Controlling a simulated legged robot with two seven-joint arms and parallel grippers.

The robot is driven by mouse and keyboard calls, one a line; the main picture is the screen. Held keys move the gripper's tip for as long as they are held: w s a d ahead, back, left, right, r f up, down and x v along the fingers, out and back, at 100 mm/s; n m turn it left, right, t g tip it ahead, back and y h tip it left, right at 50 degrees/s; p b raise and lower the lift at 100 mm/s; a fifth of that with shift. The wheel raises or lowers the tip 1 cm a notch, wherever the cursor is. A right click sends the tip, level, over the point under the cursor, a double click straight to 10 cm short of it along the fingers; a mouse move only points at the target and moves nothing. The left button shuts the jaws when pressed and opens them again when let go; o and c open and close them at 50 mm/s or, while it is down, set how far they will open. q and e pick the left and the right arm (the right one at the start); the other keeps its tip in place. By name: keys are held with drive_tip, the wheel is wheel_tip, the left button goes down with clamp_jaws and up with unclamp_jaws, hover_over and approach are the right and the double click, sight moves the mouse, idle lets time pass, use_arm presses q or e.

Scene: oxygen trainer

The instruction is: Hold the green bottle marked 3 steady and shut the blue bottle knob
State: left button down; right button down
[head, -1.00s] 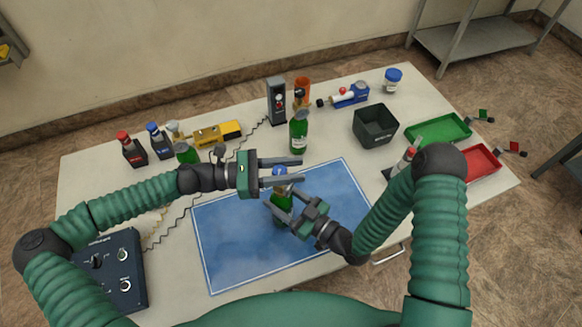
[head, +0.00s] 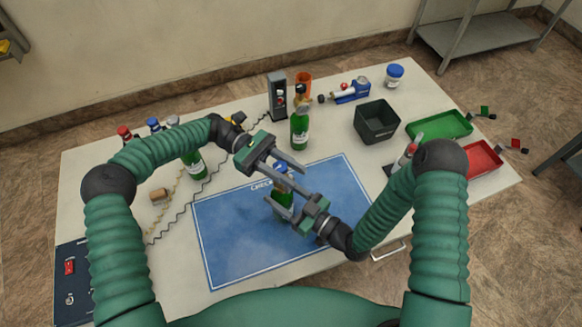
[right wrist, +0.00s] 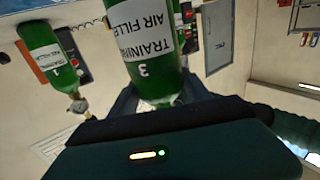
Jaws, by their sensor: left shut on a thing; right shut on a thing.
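The green bottle marked 3 (head: 284,199) stands on the blue mat (head: 235,235), partly hidden by my fingers. Its "3" label shows inverted on the bottle in the right wrist view (right wrist: 152,50). My right gripper (head: 277,193) is shut on this bottle from the lower right. The blue bottle knob (head: 281,168) sits at the bottle's top. My left gripper (head: 297,181) comes from the upper left, its fingers on both sides of the knob, and is shut on it. The exact finger contact is partly hidden.
Another green bottle (head: 299,132) stands behind the mat, and one (head: 194,164) stands left near my left arm. A black bin (head: 376,122), green tray (head: 438,126) and red tray (head: 484,160) are at right.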

use_arm(q)
drive_tip(key=shift+s+a+f+m+g+y, duration=0.1)
drive_tip(key=shift+s+m+g+y, duration=0.05)
drive_tip(key=shift+m+g+y, duration=0.75)
drive_tip(key=shift+s+r+m+g+y, duration=0.1)
drive_tip(key=shift+s+m+g+y, duration=0.1)
drive_tip(key=shift+m+g+y, duration=0.35)
drive_tip(key=shift+s+r+m+g+y, duration=0.1)
drive_tip(key=shift+s+m+g+y, duration=0.1)
drive_tip(key=shift+m+g+y, duration=0.3)
drive_tip(key=shift+a, duration=0.1)
drive_tip(key=shift+w+a+f+y, duration=0.15)
drive_tip(key=shift+a+y, duration=0.1)
drive_tip(key=shift+a, duration=0.05)
drive_tip(key=c, duration=1)
unclamp_jaws()
drive_tip(key=shift+c, duration=0.2)
drive_tip(key=shift+d, duration=0.1)
wheel_tip(320, 180, up, 10)
drive_tip(key=shift+w, duration=0.1)
